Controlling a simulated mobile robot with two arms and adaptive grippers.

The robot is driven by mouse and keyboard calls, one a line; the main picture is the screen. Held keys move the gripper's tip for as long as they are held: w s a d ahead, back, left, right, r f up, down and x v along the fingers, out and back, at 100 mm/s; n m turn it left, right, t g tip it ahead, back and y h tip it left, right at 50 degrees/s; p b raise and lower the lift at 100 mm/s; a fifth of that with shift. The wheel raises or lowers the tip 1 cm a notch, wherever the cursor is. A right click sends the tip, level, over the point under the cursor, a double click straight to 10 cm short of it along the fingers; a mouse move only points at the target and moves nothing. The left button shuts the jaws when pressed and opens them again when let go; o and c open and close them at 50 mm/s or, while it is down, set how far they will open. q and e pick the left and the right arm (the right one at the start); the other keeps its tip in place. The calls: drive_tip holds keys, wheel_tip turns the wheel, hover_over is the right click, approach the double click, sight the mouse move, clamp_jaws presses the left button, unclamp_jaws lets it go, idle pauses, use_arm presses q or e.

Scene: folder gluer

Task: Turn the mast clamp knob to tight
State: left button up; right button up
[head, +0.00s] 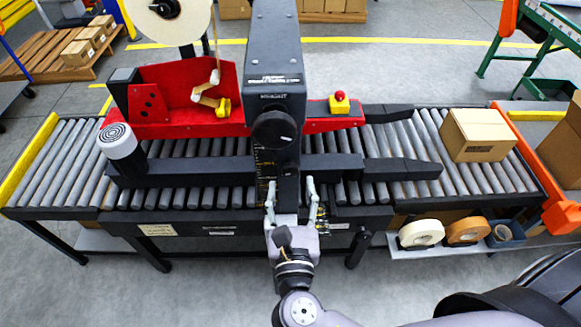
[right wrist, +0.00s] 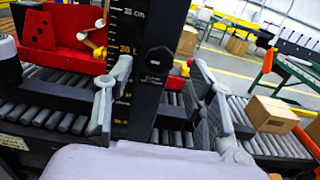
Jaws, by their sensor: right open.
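A small black round knob (right wrist: 160,58) sits on the dark mast in the right wrist view, with a label starting "CLAMP" below it. Its turn position is too dark to tell. In the head view the mast (head: 288,185) stands at the roller conveyor's middle. A larger black knob (head: 274,130) with a white mark is on the block higher up. My right gripper (head: 290,190) is open and empty at the mast's front. In the right wrist view its fingers (right wrist: 160,80) stand apart on either side of the clamp knob, not closed on it. My left gripper is not in view.
A scale strip (right wrist: 126,50) runs beside the knob. Black side rails (head: 220,170) cross the rollers behind my gripper. A red plate (head: 175,90) and yellow box with red button (head: 340,103) lie behind. A carton (head: 478,135) sits on the right rollers, tape rolls (head: 421,233) below.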

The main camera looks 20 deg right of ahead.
sight(290, 173)
drive_tip(key=shift+p+x, duration=0.45)
drive_tip(key=shift+x, duration=1.85)
drive_tip(key=c, duration=1.1)
